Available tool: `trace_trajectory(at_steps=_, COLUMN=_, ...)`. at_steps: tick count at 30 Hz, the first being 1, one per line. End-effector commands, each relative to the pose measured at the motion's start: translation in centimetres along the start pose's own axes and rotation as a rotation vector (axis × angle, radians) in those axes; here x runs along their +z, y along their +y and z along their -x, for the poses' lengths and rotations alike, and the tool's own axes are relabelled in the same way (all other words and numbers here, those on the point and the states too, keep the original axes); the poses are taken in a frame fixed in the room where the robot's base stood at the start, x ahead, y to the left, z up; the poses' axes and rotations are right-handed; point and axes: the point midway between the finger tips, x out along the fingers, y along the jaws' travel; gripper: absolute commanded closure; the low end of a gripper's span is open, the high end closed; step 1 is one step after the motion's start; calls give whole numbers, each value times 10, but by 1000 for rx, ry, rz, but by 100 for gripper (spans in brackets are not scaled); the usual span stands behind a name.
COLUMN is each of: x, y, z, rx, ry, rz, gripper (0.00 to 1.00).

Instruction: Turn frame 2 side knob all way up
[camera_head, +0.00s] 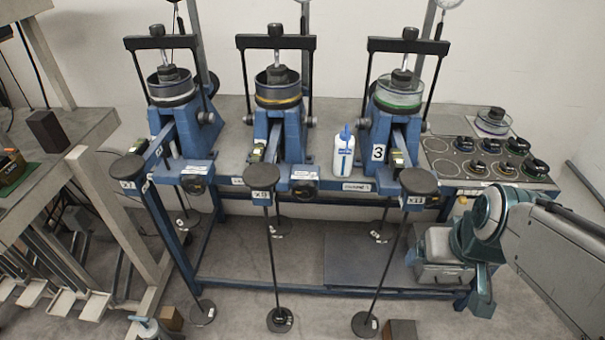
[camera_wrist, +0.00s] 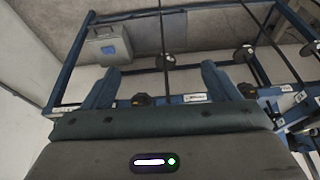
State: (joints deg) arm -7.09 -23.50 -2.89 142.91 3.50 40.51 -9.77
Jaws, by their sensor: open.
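Three blue lever frames stand in a row on the bench in the head view. The middle frame (camera_head: 278,135), which I take for frame 2, carries a dish with a yellow ring under a black crossbar. Small grey side knobs show at its left (camera_head: 248,119) and right (camera_head: 311,121). A dark round knob (camera_head: 303,190) sits low at its front right. The right frame (camera_head: 385,135) bears a "3". My gripper (camera_wrist: 160,74) is open and empty in the wrist view, with blue fingers apart. In the head view my arm is at the lower right, away from the middle frame.
A white bottle (camera_head: 343,155) stands between the middle and right frames. Black discs on levers, such as the middle one (camera_head: 265,168), jut out in front with hanging rods. A grey plate (camera_head: 490,160) with several dark round pieces is at right. A grey case (camera_head: 440,252) stands below.

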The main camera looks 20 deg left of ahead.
Motion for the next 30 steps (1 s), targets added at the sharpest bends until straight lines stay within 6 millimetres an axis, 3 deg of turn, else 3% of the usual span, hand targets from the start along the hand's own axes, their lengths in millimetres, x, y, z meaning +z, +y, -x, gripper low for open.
trace_trajectory(at_steps=1, x=-13, y=-12, z=-22, rx=-27, ry=31, rz=87, gripper=18)
trace_trajectory(at_steps=3, x=-35, y=-30, z=-47, rx=-53, ry=100, rz=224, gripper=18)
trace_trajectory(at_steps=9, x=-86, y=-80, z=-105, rx=-28, ry=288, rz=569, gripper=18)
trace_trajectory(at_steps=14, x=-110, y=-113, z=-146, rx=72, ry=406, rz=814, gripper=18)
trace_trajectory(at_steps=18, x=-126, y=-147, z=-183, rx=247, ry=509, rz=1082, gripper=18)
trace_trajectory(at_steps=24, x=-135, y=-195, z=-215, rx=627, ry=620, rz=1484, gripper=18)
trace_trajectory(at_steps=30, x=-131, y=-236, z=-215, rx=1037, ry=674, rz=1777, gripper=18)
